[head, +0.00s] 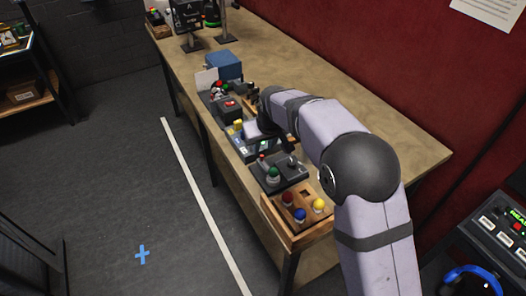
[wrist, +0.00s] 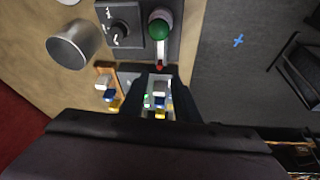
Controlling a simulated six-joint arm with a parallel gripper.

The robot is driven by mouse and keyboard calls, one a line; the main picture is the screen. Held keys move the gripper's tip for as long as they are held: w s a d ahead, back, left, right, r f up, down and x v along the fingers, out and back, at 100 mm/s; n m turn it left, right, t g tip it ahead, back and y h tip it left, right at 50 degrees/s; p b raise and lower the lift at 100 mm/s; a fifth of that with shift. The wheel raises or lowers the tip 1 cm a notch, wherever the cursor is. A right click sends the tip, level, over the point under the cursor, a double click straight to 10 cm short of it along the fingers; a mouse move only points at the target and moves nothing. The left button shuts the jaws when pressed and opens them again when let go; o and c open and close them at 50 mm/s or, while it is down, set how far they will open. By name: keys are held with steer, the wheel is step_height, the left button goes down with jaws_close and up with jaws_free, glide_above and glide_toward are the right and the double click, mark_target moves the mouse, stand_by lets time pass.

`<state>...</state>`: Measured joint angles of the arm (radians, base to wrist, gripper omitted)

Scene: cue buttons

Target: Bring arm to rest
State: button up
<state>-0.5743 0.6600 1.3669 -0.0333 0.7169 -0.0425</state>
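My arm reaches from the lower right over the wooden table (head: 330,125) in the head view. My gripper (head: 262,137) hangs low among the devices along the table's front edge. Its fingertips are partly hidden there by the arm and devices. In the wrist view my gripper (wrist: 157,88) has its two dark fingers apart. Between them shows a device with small white, green and yellow parts; I see nothing clamped.
A wooden tray (head: 272,222) with red, blue and yellow knobs sits at the table's near end. A blue box (head: 223,65) and a dark box with a red button (head: 230,107) stand farther along. A silver cylinder (wrist: 73,46) is close by. The table's right side is mostly clear.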

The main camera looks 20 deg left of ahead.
steer(key=shift+s+r, duration=0.1)
steer(key=shift+r, duration=0.15)
steer(key=shift+d, duration=0.15)
steer(key=s+d+m, duration=0.1)
steer(key=s+d, duration=0.1)
steer(key=d, duration=0.4)
steer(key=s+d+m+g+h, duration=0.1)
steer(key=s+d, duration=0.2)
steer(key=d, duration=0.3)
steer(key=s+d+m, duration=0.1)
steer(key=s+d, duration=0.2)
steer(key=d, duration=0.3)
steer(key=shift+d+f+h, duration=0.2)
steer(key=shift+f+h, duration=0.05)
steer(key=shift+h, duration=0.05)
steer(key=s+d+f+m+g, duration=0.1)
steer(key=s+d+f+m, duration=0.1)
steer(key=s+d, duration=0.4)
steer(key=s+d+f+m+g, duration=0.2)
steer(key=s+d, duration=0.5)
steer(key=s, duration=0.7)
steer(key=shift+h, duration=0.3)
